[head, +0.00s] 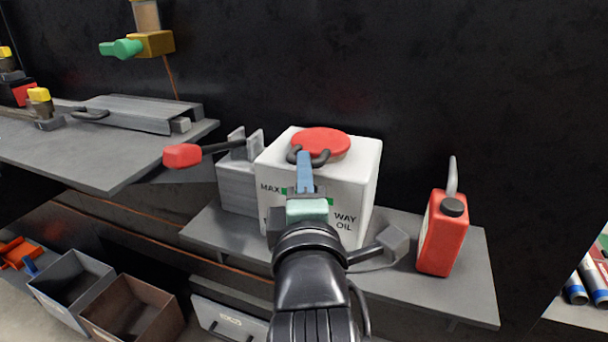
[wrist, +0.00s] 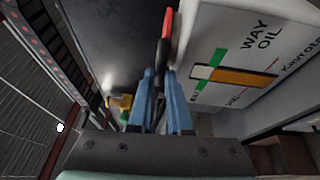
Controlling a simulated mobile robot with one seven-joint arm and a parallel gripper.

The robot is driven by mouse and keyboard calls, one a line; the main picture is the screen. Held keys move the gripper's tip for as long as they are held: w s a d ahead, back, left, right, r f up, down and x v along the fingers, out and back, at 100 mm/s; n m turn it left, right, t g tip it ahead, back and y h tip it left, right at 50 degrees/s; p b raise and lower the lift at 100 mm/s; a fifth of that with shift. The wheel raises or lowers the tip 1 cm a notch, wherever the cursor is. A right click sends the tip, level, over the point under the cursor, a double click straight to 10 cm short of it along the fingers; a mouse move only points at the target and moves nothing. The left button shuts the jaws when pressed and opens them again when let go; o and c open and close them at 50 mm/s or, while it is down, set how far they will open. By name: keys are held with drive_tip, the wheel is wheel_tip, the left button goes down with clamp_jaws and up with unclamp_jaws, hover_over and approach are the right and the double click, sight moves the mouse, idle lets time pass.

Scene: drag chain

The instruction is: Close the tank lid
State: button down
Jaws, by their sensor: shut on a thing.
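The white oil tank (head: 362,170) stands on a grey shelf, its "WAY OIL" face towards me. Its round red lid (head: 322,138) lies over the tank's top. A black looped handle (head: 322,158) sits at the lid's near edge. My gripper (head: 304,160) reaches up in front of the tank, with its blue fingers at this handle. In the wrist view the fingers (wrist: 161,75) are closed around the dark handle, and the red lid (wrist: 167,22) shows edge-on beyond them. I cannot tell whether the lid is fully seated on the tank. The tank's face (wrist: 255,55) is close beside the fingers.
A red-handled lever (head: 182,155) sticks out left of the tank beside a grey block. A red oil can (head: 443,235) stands on the shelf (head: 470,295) at right. A grey table (head: 60,150) is at left, with open bins (head: 130,305) below. A dark wall stands behind.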

drive_tip(key=shift+f, duration=0.45)
drive_tip(key=c, duration=1.1)
unclamp_jaws()
drive_tip(key=shift+c, duration=0.2)
drive_tip(key=o, duration=0.3)
drive_tip(key=shift+r, duration=0.1)
drive_tip(key=s+d+p, duration=0.1)
drive_tip(key=s+p, duration=0.7)
drive_tip(key=s, duration=0.4)
drive_tip(key=shift+s+f+p, duration=0.2)
drive_tip(key=shift+s+p, duration=0.15)
drive_tip(key=shift+s, duration=0.05)
